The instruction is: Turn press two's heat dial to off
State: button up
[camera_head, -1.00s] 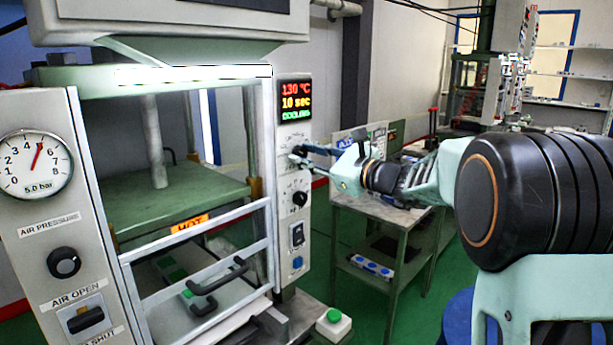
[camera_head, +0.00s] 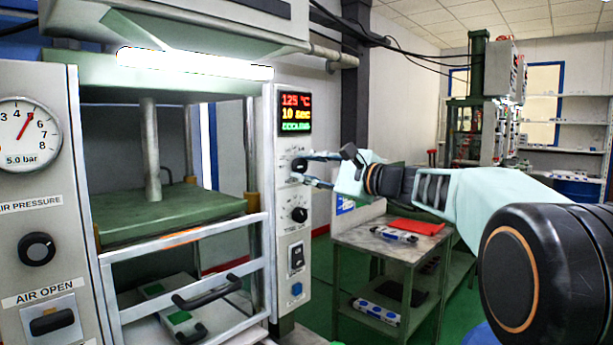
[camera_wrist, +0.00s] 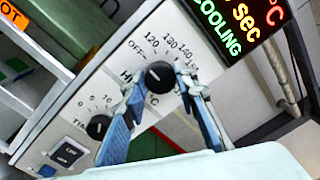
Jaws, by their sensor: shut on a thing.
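The near press's heat dial (camera_head: 299,165) is a round black knob on the narrow grey control panel, under the display. In the wrist view the heat dial (camera_wrist: 160,75) sits inside a printed arc with OFF at the left and 120, 130, 140 and more to the right. Its exact pointer direction is hard to read. My gripper (camera_wrist: 160,79) has its blue fingers on either side of the dial, shut on it. In the head view my gripper (camera_head: 310,170) reaches the dial from the right. The display (camera_head: 295,112) reads 125 °C, 10 sec, COOLING.
The black timer dial (camera_head: 299,214), a rocker switch (camera_head: 296,257) and a blue button (camera_head: 297,289) are below on the panel. A side table (camera_head: 385,243) with a red item stands to the right. The press's barred guard (camera_head: 190,255) is at the left.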

jog(key=shift+f, duration=0.1)
dwell(0.3)
jog(key=o, duration=1.1)
jog(key=shift+o, duration=0.2)
jog(key=shift+d, duration=0.1)
jog(key=v, duration=1.2)
